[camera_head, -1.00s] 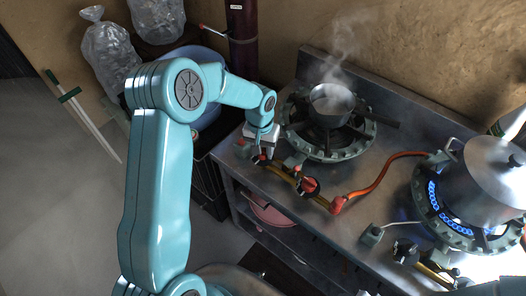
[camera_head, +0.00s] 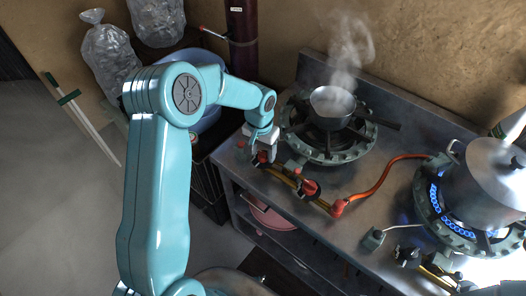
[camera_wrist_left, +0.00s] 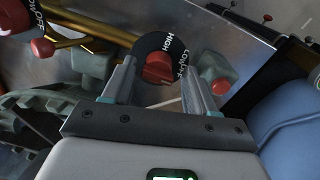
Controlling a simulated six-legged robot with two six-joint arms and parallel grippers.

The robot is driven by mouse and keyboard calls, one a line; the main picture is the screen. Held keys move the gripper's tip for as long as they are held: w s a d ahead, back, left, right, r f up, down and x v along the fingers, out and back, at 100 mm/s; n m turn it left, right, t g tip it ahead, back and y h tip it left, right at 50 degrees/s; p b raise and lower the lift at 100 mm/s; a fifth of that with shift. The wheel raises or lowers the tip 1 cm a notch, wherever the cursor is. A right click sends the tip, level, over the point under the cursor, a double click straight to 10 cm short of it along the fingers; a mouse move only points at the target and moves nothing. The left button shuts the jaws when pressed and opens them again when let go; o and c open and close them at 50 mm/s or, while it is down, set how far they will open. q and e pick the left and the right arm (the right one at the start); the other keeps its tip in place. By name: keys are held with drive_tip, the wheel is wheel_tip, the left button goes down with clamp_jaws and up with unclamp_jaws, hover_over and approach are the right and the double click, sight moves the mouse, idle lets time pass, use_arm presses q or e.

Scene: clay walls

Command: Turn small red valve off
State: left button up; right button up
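The small red valve (camera_wrist_left: 158,68) is a red knob on a black dial marked HIGH, LOW and OFF, at the stove's front edge. In the head view it is small and partly hidden (camera_head: 261,158) below my left gripper. My left gripper (camera_wrist_left: 160,88) is open, one finger on each side of the red knob in the wrist view. I cannot tell if the fingers touch it. A second red knob with a black dial (camera_head: 309,187) sits to the right, and shows at the wrist view's top left (camera_wrist_left: 12,18). My right gripper is not in view.
A small steaming pan (camera_head: 332,106) stands on the left burner. A large pot (camera_head: 487,180) sits over blue flames at right. An orange hose (camera_head: 375,184) crosses the steel top. A blue container (camera_head: 207,120) stands left of the stove.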

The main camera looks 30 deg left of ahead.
sight(260, 151)
use_arm(q)
wheel_tip(260, 151, up, 16)
drive_tip(key=shift+s+a+r+b, duration=0.15)
drive_tip(key=shift+a+b, duration=0.15)
drive_tip(key=shift+a, duration=0.1)
drive_tip(key=shift+s, duration=0.15)
idle(0.7)
